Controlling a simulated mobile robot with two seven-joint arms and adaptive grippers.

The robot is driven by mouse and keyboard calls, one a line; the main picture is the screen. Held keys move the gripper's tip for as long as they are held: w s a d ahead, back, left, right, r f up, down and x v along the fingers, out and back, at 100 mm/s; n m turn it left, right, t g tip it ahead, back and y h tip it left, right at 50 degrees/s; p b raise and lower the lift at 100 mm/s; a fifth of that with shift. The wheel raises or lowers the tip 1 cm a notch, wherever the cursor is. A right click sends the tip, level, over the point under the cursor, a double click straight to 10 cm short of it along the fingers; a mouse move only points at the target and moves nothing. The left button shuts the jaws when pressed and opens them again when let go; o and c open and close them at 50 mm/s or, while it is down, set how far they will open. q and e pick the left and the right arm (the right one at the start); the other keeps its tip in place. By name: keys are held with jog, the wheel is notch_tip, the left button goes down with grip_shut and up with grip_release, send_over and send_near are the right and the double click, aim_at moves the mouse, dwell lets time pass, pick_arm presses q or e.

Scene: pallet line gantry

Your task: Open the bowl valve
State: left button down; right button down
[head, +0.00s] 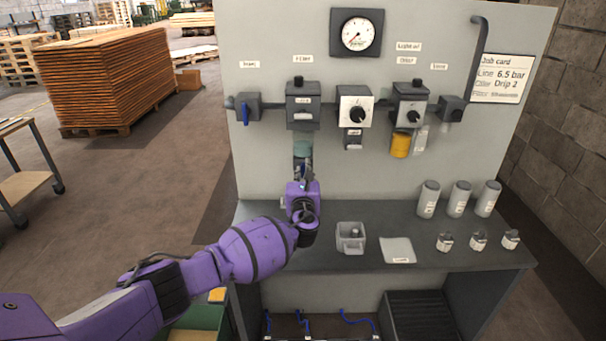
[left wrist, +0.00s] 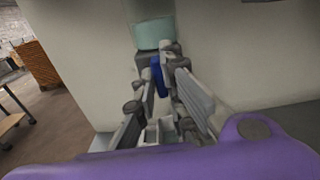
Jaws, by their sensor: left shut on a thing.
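The filter unit (head: 303,104) is on the grey panel, with its greenish translucent bowl (head: 303,150) hanging below it. The bowl also shows at the top of the left wrist view (left wrist: 152,33). Under it in that view is a small blue valve lever (left wrist: 157,76) on a grey fitting. My left gripper (head: 303,170) is right below the bowl, and its two fingers (left wrist: 163,84) are shut on the blue lever from both sides. The gripper hides the lever in the head view. My right gripper is not in view.
A gauge (head: 357,33), a regulator (head: 354,106) and an oiler with a yellow bowl (head: 400,145) are on the panel. A blue-handled valve (head: 245,112) is at its left. The bench (head: 322,218) holds a small grey box (head: 351,238), a pale sheet (head: 397,250), canisters and small fittings.

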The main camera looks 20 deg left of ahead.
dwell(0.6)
pick_arm(q)
jog(key=c, duration=1.8)
grip_release()
jog(key=shift+s, duration=0.1)
jog(key=v, duration=1.1)
jog(key=shift+s+d+r, duration=0.1)
jog(key=shift+s, duration=0.3)
